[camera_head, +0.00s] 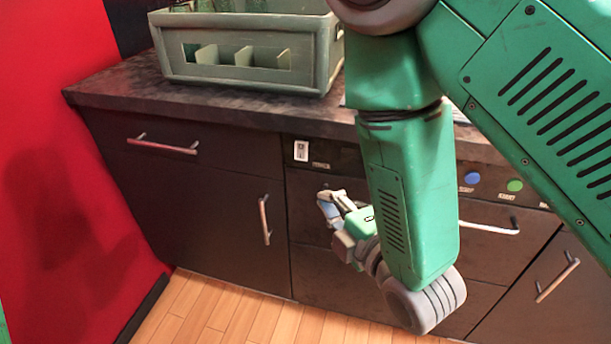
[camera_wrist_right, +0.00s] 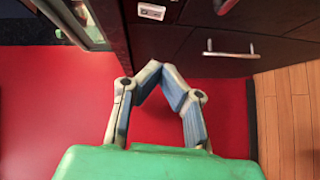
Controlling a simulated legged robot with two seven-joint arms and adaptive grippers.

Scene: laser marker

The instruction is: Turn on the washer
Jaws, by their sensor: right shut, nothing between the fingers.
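The washer (camera_head: 308,205) is a dark built-in front under the counter. Its control strip carries a white switch (camera_head: 301,151) at the left end, and a blue button (camera_head: 472,178) and a green button (camera_head: 514,185) at the right. My right arm hides the middle of the strip. The white switch also shows at the top of the right wrist view (camera_wrist_right: 151,11). My right gripper (camera_head: 328,196) is shut and empty, in front of the washer and lower than the switch, apart from it. Its fingertips meet in the right wrist view (camera_wrist_right: 160,68). My left gripper is out of view.
A grey-green crate with dividers (camera_head: 240,75) stands on the dark countertop (camera_head: 115,88). Left of the washer are a drawer handle (camera_head: 162,146) and a cabinet door handle (camera_head: 264,220). A red wall (camera_head: 50,200) closes the left side. The wooden floor (camera_head: 220,310) in front is clear.

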